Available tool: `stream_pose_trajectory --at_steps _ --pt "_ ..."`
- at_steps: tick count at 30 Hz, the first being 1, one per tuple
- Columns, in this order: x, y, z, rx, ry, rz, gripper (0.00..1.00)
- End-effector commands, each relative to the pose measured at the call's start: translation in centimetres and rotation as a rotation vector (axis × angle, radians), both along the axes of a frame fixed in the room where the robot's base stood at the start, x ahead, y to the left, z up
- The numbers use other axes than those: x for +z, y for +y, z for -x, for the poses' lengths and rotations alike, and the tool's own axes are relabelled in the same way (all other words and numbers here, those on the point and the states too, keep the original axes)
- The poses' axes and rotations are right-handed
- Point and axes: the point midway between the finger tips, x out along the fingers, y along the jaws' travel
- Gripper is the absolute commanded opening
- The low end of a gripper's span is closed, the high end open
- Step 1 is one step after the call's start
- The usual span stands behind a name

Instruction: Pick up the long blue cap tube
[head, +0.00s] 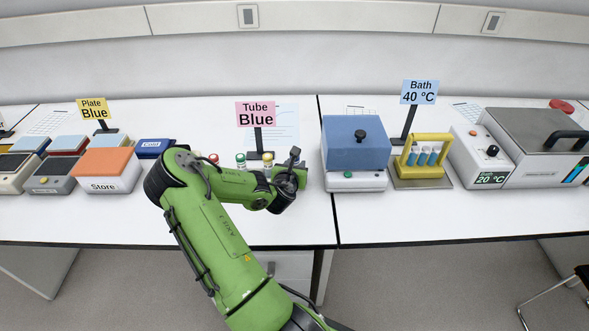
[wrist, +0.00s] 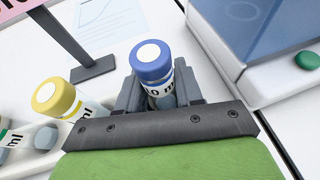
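The blue cap tube (wrist: 154,66) stands between the two dark fingers of my gripper (wrist: 160,92) in the wrist view. Its cap has a white disc on top and its label ends in "0 ml". The fingers flank its body closely, but I cannot tell whether they press on it. In the head view my gripper (head: 289,178) is over the white bench, right of the pink "Tube Blue" sign (head: 256,114), and I cannot make out the blue tube there.
A yellow cap tube (wrist: 61,103) is close left of my gripper. Green (head: 240,158) and red (head: 213,158) caps show farther left. The sign's dark stand (wrist: 84,66) is behind. A blue-lidded device (head: 355,145) is close on the right.

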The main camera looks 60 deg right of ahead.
Motion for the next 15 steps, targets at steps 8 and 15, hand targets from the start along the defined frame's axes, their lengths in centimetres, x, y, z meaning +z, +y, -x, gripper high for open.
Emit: stream_pose_trajectory --at_steps 8,15 --pt "0.0 0.0 0.0 0.000 0.000 0.000 0.06" --pt "4.7 0.0 0.0 -0.002 -0.004 0.002 0.06"
